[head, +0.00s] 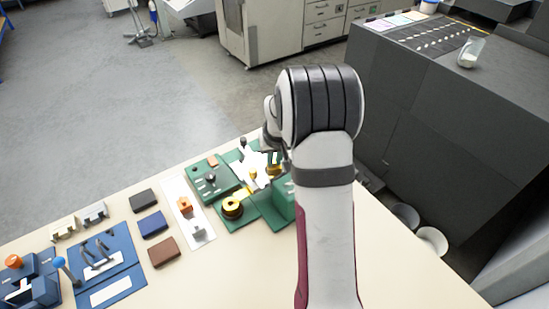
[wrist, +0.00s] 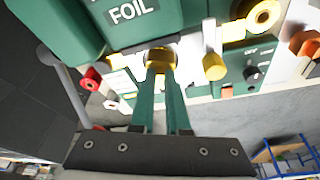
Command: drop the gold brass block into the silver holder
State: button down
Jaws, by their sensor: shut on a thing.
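My gripper (wrist: 159,78) is shut on the gold brass block (wrist: 159,60), which sits between the tips of its two green fingers in the wrist view. The block is right beside the green machine marked FOIL (wrist: 128,14). In the head view, my gripper (head: 273,166) is low over the far side of the green machine, partly hidden by my arm, with a bit of gold showing at its tips. I cannot clearly pick out the silver holder. A dark grey part shows just behind the block in the wrist view, but I cannot tell whether they touch.
A gold roll (head: 232,207) lies on the green base at left. A green control box (head: 211,181) stands behind it. Orange and grey pieces sit on a white strip (head: 189,215). Dark, blue and brown pads (head: 163,251) lie farther left.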

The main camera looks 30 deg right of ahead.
jog(key=shift+f, duration=0.45)
jog(key=c, duration=1.2)
grip_release()
jog(key=v, duration=1.1)
